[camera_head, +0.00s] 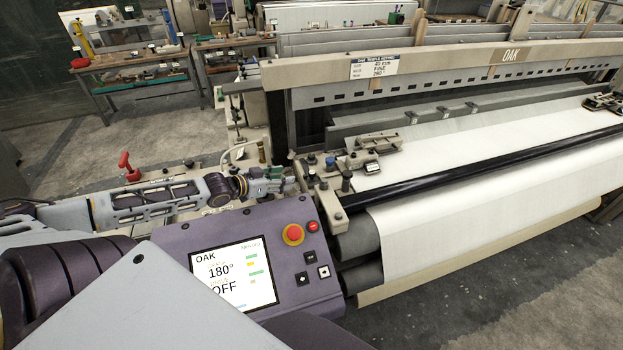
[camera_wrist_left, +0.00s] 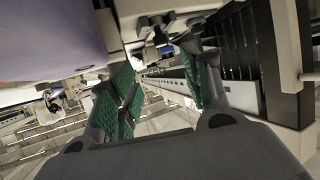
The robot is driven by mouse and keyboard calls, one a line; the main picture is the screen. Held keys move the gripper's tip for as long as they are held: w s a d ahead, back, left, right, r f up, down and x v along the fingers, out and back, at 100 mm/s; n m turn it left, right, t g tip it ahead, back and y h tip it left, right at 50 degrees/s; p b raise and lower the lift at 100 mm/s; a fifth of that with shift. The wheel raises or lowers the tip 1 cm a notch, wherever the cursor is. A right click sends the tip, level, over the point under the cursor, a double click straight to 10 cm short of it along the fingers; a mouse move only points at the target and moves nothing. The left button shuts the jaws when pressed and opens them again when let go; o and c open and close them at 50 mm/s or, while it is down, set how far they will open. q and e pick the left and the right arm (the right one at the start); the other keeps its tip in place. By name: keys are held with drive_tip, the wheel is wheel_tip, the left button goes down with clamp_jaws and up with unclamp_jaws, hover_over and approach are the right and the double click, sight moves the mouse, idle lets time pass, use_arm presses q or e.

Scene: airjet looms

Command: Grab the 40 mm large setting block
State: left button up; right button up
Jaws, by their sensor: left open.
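My left gripper (camera_head: 272,180) reaches in from the left, at the near left end of the loom, just behind the purple control panel. In the left wrist view my left gripper (camera_wrist_left: 160,78) is open, its green pads apart, with nothing clearly held between them. Small dark parts show beyond the fingertips, too small to name. A small block with a white label (camera_head: 372,168) sits on the loom to the right of the gripper. Its marking is unreadable, so I cannot tell whether it is the 40 mm large setting block. My right gripper is out of view.
The purple control panel (camera_head: 225,225) stands in front of the gripper. A loom sign (camera_head: 374,67) reads 40 mm, FINE, 280°. White cloth (camera_head: 440,230) spans the loom. A red-handled part (camera_head: 128,166) stands at left. Workbenches (camera_head: 140,82) stand behind, across open floor.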

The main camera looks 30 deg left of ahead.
use_arm(q)
drive_tip(key=shift+w+f, duration=0.1)
drive_tip(key=shift+w, duration=0.05)
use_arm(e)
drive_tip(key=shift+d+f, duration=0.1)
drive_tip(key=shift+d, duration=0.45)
use_arm(q)
drive_tip(key=shift+w, duration=0.1)
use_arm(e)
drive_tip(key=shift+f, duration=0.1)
use_arm(q)
drive_tip(key=b, duration=0.3)
approach(312, 177)
drive_tip(key=shift+w+d+f, duration=0.1)
drive_tip(key=shift+w+d, duration=0.05)
drive_tip(key=shift+w, duration=0.85)
drive_tip(key=shift+w+d+f, duration=0.1)
drive_tip(key=shift+w+d, duration=0.05)
drive_tip(key=shift+w, duration=0.9)
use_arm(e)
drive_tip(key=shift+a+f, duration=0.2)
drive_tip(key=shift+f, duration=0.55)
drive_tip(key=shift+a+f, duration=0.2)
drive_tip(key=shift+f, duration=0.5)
